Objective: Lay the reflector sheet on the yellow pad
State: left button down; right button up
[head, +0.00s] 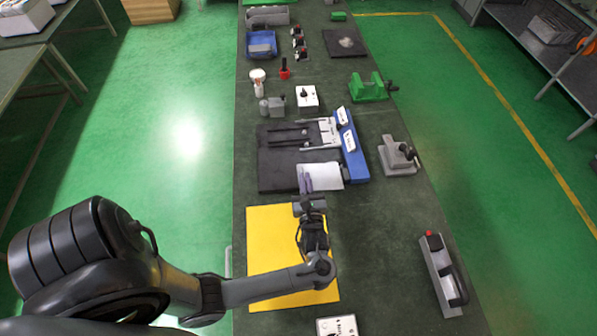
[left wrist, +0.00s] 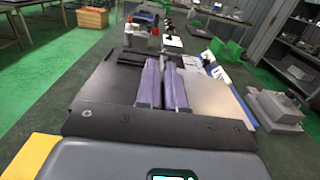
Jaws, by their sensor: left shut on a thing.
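The reflector sheet (head: 325,173) is a pale, flat sheet at the near right of the black fixture plate (head: 276,178). I cannot tell whether the sheet is lifted. The yellow pad (head: 268,240) lies nearer, partly under my left arm. My right gripper is not in view.
A blue block with white labels (head: 353,150) borders the fixture on the right. A grey clamp (head: 397,156) stands beyond it. A grey handled tool (head: 443,272) lies at the right edge of the bench. A white box (head: 338,326) is at the near end.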

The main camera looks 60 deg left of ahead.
pick_arm(q)
jog(key=b, duration=0.5)
send_over(285, 177)
jog(key=d, duration=0.4)
notch_tip(285, 177, down, 5)
jog(key=a, duration=0.1)
jog(key=a+f, duration=0.1)
jog(key=a, duration=0.1)
jog(key=shift+a+f, duration=0.15)
jog(key=shift+f, duration=0.15)
jog(key=shift+a+f, duration=0.2)
jog(key=shift+a, duration=0.15)
jog(key=shift+f+b, duration=0.45)
jog(key=shift+f, duration=0.45)
jog(key=shift+f+p, duration=0.35)
jog(key=shift+f, duration=0.55)
